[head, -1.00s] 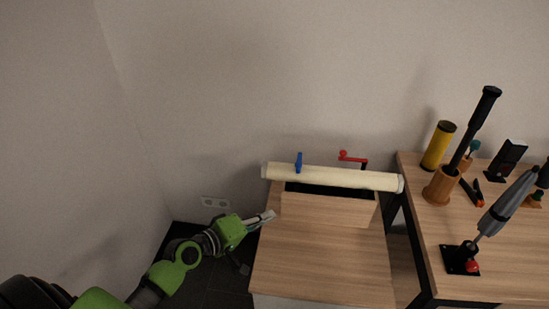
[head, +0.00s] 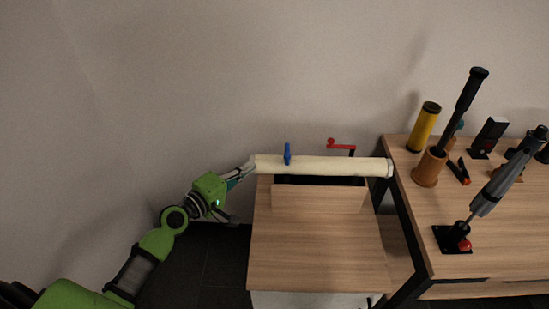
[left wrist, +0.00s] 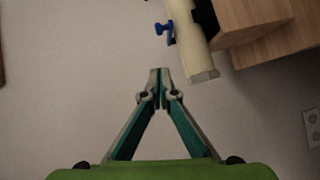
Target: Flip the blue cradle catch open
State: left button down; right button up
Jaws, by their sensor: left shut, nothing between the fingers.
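The blue catch (head: 287,154) stands upright on the cream roll (head: 330,166) near its left end, in the head view. In the left wrist view the blue catch (left wrist: 165,31) shows at the top, beside the roll (left wrist: 190,50). My left gripper (head: 251,164) is at the roll's left end in the head view, to the left of the catch. In the left wrist view its fingertips (left wrist: 160,70) are together with nothing between them, apart from the catch. Whether the fingers touch the roll end cannot be told. My right gripper is in neither view.
The roll lies over a wooden box (head: 318,197) on a low wooden table (head: 315,250). A red crank (head: 341,146) is behind the roll. A second table (head: 500,258) at right holds a yellow cylinder (head: 424,127) and a grey-handled lever (head: 497,187).

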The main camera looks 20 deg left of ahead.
pick_arm(q)
jog(key=w+d+f+p, duration=0.1)
jog(key=w+d, duration=0.4)
jog(key=w, duration=0.2)
jog(key=shift+w+d+f, duration=0.3)
jog(key=shift+d+f, duration=0.05)
jog(key=shift+f, duration=0.05)
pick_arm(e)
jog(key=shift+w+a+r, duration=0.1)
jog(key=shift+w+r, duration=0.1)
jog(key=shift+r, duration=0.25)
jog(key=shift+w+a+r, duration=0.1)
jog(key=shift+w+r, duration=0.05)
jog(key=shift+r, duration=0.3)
pick_arm(q)
jog(key=shift+p, duration=0.35)
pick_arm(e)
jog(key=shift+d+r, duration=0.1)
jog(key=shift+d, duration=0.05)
